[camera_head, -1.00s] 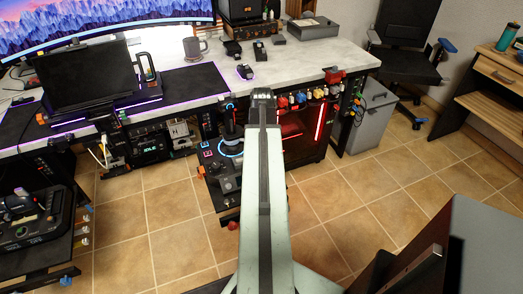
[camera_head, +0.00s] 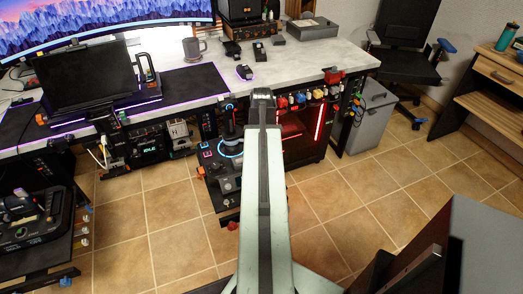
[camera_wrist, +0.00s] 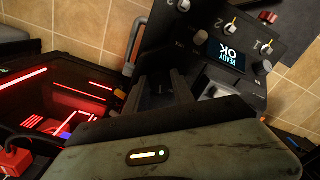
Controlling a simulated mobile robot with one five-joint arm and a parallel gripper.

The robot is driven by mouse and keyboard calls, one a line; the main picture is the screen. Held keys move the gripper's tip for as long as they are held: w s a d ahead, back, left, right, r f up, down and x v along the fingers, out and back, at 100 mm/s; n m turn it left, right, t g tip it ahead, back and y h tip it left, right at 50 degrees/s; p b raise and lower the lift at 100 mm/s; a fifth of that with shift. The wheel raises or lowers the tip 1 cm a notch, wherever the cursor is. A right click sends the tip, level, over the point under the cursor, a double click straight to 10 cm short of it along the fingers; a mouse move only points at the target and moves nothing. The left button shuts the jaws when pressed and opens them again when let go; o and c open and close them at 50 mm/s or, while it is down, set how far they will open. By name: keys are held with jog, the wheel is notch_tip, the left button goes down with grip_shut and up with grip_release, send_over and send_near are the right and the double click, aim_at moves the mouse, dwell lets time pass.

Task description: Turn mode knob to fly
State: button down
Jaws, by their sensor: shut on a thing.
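In the wrist view, a dark control panel (camera_wrist: 222,22) lies at a slant at the upper right. In the head view, my arm hides the gripper's tips and the held part.
A light-topped desk (camera_head: 300,62) holds a monitor (camera_head: 85,75) and a mug (camera_head: 195,48). A display below it (camera_head: 151,147) reads "IDLE". A red-lit computer case (camera_head: 303,137) stands close by. A joystick panel (camera_head: 222,165) lies left of my arm.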

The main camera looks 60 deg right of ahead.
jog(key=shift+w, duration=0.15)
jog(key=c, duration=1.1)
grip_release()
jog(key=shift+o, duration=0.2)
notch_tip(320, 180, up, 8)
jog(key=p, duration=0.8)
jog(key=shift+f, duration=0.1)
